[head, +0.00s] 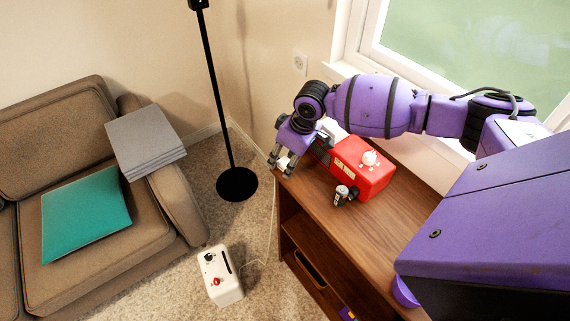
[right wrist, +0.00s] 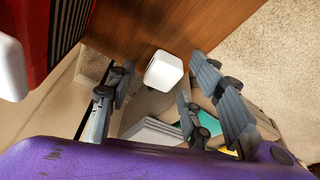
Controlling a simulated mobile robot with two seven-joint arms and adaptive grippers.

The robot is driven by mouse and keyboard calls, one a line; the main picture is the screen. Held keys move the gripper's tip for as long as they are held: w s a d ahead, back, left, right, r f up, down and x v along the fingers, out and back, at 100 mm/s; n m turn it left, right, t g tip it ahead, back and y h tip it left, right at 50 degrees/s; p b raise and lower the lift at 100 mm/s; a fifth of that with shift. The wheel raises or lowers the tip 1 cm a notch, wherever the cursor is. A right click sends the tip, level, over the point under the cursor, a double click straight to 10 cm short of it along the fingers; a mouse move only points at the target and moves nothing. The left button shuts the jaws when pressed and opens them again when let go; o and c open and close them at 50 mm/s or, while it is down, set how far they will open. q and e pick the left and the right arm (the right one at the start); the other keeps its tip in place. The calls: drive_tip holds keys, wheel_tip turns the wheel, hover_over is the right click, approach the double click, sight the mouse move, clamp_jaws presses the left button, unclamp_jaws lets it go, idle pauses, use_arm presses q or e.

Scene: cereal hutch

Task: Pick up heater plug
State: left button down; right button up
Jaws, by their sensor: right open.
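The heater plug (head: 284,163) is a small white block at the far left corner of the wooden hutch top. In the right wrist view the white plug (right wrist: 163,71) lies near the hutch edge, between the open fingers. My right gripper (head: 279,165) is over that corner, with its fingers around the plug and partly hiding it in the head view. My left gripper is not in view.
A red box (head: 374,184) with a white piece on top and a small dark jar (head: 341,195) stand on the hutch (head: 385,222) close to the right gripper. A wall outlet (head: 300,63) is behind. A lamp (head: 237,184) and sofa (head: 163,216) are at left.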

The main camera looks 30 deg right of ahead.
sight(283, 159)
drive_tip(key=c, duration=1)
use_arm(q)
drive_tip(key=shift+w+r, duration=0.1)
use_arm(e)
drive_tip(key=shift+r, duration=0.1)
drive_tip(key=shift+r, duration=0.4)
drive_tip(key=shift+c, duration=0.2)
wheel_tip(283, 159, up, 2)
drive_tip(key=shift+w+r, duration=0.1)
drive_tip(key=shift+r, duration=0.1)
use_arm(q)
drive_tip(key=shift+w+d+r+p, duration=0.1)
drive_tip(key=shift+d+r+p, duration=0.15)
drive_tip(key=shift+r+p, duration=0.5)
use_arm(e)
drive_tip(key=s+a+r, duration=0.7)
drive_tip(key=s+r, duration=0.2)
drive_tip(key=s, duration=0.3)
drive_tip(key=shift+r, duration=0.35)
